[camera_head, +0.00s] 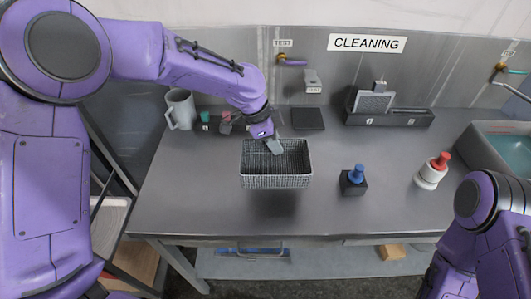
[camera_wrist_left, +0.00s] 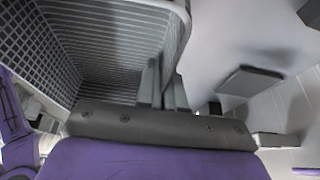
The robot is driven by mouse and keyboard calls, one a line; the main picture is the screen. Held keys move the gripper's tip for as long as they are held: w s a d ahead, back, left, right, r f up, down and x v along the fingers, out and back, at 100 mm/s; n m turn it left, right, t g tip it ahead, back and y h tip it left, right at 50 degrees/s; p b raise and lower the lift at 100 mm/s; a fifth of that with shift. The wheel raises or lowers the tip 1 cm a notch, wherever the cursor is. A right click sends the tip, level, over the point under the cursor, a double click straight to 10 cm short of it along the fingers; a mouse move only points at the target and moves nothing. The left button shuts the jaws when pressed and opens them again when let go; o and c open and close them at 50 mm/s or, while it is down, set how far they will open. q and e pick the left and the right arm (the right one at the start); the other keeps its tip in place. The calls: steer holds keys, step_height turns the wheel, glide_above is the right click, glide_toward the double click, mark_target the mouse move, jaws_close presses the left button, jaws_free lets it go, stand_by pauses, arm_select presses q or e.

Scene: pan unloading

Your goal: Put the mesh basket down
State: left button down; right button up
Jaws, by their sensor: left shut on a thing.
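The mesh basket (camera_head: 276,181) is a grey rectangular open-topped basket over the middle of the grey table (camera_head: 205,217). A dark shadow lies on the table below its front, so it appears to be held above the surface. My left gripper (camera_head: 274,146) is shut on the basket's far rim. In the left wrist view the two fingers (camera_wrist_left: 164,88) pinch the basket wall, and the basket's mesh inside (camera_wrist_left: 100,45) fills the upper left. The basket looks empty. My right arm shows at the lower right, but its gripper is out of view.
A grey jug (camera_head: 181,108) stands at the back left. A dark flat pad (camera_head: 307,118) and a dark holder (camera_head: 390,118) line the back. A blue-knobbed block (camera_head: 354,180) and a red-topped white item (camera_head: 434,170) stand right of the basket. A sink (camera_head: 500,150) is far right.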

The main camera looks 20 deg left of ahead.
mark_target(265, 150)
arm_select(q)
steer(key=a+f, duration=0.2)
steer(key=f, duration=0.1)
steer(key=shift+w+a+f+p, duration=0.1)
steer(key=shift+w+a+p, duration=0.15)
steer(key=shift+w+p, duration=0.1)
steer(key=shift+s+a+f, duration=0.15)
steer(key=shift+a+f, duration=0.1)
steer(key=shift+f, duration=0.05)
steer(key=f+p, duration=0.2)
steer(key=f, duration=0.1)
steer(key=shift+a+f, duration=0.25)
steer(key=shift+a, duration=0.15)
steer(key=shift+f, duration=0.3)
steer(key=c, duration=1.3)
jaws_free()
steer(key=shift+o, duration=0.2)
steer(key=shift+f, duration=0.1)
